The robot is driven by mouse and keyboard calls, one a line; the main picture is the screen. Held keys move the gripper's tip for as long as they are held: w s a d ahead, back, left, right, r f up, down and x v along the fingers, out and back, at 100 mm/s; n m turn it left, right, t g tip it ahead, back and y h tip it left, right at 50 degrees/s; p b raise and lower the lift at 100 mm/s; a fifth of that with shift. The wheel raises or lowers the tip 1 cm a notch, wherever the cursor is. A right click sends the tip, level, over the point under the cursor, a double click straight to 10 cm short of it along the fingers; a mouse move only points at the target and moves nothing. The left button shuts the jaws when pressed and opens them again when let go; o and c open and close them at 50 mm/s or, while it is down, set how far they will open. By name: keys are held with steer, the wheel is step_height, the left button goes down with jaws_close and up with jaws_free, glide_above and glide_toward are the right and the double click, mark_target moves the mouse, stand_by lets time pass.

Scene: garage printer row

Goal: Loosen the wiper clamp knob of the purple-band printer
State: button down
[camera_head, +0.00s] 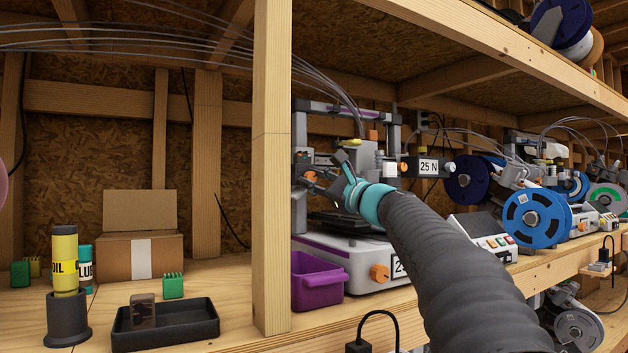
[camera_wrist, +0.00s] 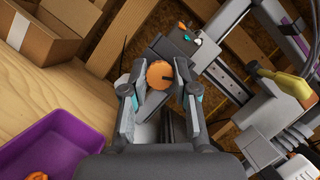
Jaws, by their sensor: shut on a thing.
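The purple-band printer (camera_head: 345,263) stands on the bench behind the wooden post, with a purple strip on its top bar and base. An orange knob (camera_wrist: 159,74) with a dark slot shows in the wrist view on a grey block, between the fingers of my gripper (camera_wrist: 158,88). The fingers are shut on the knob's two sides. In the head view my gripper (camera_head: 322,181) reaches in at the printer's left side, and the orange there is small and partly covered by the fingers. I take this orange knob for the wiper clamp knob.
A purple bin (camera_head: 317,282) stands in front of the printer; an orange piece (camera_wrist: 40,161) lies in it. The wooden post (camera_head: 272,190) is close left of my gripper. A cardboard box (camera_head: 127,253), black tray (camera_head: 165,328) and oil bottle (camera_head: 64,245) stand further left.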

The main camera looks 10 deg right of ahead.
steer(key=c, duration=0.9)
jaws_free()
steer(key=v, duration=1.2)
